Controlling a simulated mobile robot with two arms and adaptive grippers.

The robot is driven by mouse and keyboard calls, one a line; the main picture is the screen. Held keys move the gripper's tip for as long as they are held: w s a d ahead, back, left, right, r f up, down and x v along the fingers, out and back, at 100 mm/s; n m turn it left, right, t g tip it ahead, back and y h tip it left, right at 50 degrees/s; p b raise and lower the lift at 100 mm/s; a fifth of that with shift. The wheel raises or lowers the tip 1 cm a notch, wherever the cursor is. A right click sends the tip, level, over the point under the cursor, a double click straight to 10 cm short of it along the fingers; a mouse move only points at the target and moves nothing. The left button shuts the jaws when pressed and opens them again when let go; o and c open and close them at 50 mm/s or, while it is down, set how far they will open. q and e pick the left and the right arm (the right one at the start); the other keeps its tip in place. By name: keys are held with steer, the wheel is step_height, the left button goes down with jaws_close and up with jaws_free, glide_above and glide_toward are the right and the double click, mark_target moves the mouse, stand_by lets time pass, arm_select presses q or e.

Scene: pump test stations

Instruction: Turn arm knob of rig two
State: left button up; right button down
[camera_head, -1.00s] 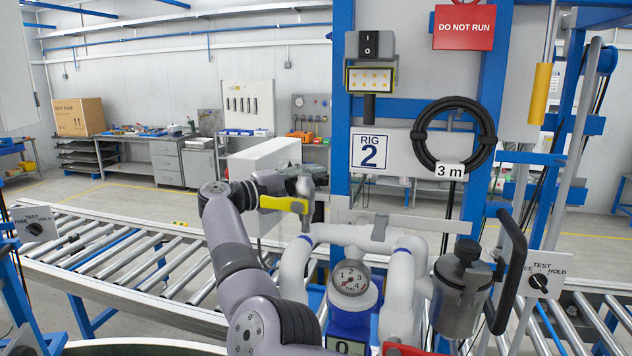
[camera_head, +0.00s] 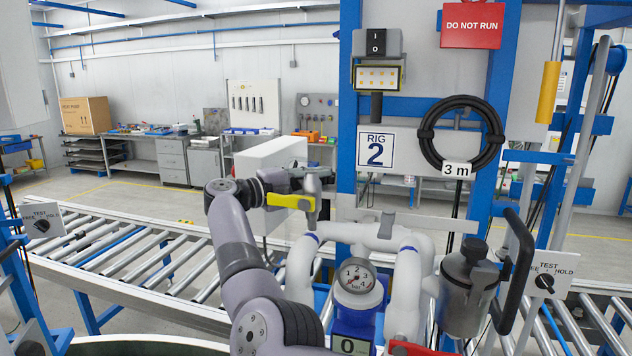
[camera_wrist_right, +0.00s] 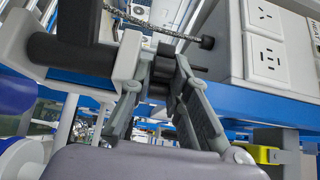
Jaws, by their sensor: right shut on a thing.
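Rig two carries a "RIG 2" sign (camera_head: 376,150) on its blue frame. My right gripper (camera_head: 318,180) is at the left of this frame, beside a yellow handle-like part (camera_head: 290,201). In the right wrist view its fingers (camera_wrist_right: 158,62) are closed in on a small dark part, which looks like a knob and is mostly hidden between them. A pale bracket block (camera_wrist_right: 126,55) is close against the left finger. The yellow part also shows at lower right in that view (camera_wrist_right: 262,153). My left gripper is out of view.
White pipes (camera_head: 415,270), a gauge (camera_head: 357,277) and a grey canister with a black handle (camera_head: 466,290) stand in front of the frame. A roller conveyor (camera_head: 130,262) runs behind.

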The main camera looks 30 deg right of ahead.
steer(key=shift+s+f+n+t+b, duration=0.1)
steer(key=shift+f+n+t+b, duration=0.1)
steer(key=shift+n+t+b, duration=0.5)
steer(key=shift+r+t+b, duration=0.15)
steer(key=shift+t+b, duration=0.3)
steer(key=shift+t, duration=0.05)
steer(key=c, duration=1.5)
jaws_free()
